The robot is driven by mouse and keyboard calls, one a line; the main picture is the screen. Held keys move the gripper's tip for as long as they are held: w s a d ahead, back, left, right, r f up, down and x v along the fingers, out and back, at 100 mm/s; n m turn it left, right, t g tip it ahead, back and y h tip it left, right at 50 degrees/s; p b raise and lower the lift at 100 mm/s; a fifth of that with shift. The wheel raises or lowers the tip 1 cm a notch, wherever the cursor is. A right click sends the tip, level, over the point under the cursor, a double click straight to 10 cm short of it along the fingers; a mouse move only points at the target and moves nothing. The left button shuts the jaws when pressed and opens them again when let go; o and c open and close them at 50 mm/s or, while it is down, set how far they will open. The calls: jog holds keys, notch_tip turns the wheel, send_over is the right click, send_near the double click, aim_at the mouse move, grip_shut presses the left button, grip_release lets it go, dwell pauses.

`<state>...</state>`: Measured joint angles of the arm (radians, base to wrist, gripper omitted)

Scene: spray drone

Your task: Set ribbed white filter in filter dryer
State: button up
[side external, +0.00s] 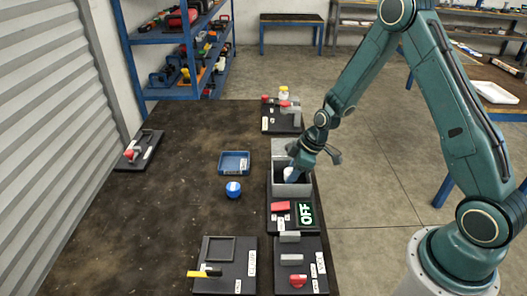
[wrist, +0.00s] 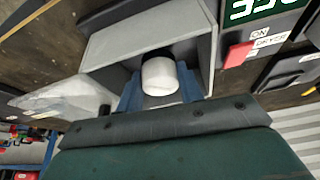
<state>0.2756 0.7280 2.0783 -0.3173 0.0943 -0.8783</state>
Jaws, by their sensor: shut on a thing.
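The white filter (wrist: 160,75) is a short, light cylinder held between the blue fingers of my gripper (wrist: 160,90). In the side view the filter (side external: 288,174) shows as a small white patch inside the open grey box of the filter dryer (side external: 292,192). My gripper (side external: 293,173) reaches into this box from above and is shut on the filter. The dryer's grey walls (wrist: 205,50) surround the filter in the wrist view. I cannot tell whether the filter touches the box floor.
A blue tray (side external: 234,172) and a blue round container (side external: 233,194) stand left of the dryer. A black board with a yellow-handled tool (side external: 205,273) lies in front. Other stations (side external: 298,281) stand before and behind the dryer. The table's left middle is clear.

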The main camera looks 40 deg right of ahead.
jog(key=shift+f, duration=0.5)
jog(key=shift+f, duration=0.15)
jog(key=o, duration=1)
jog(key=shift+c, duration=0.2)
jog(key=shift+r, duration=0.25)
jog(key=v, duration=1.2)
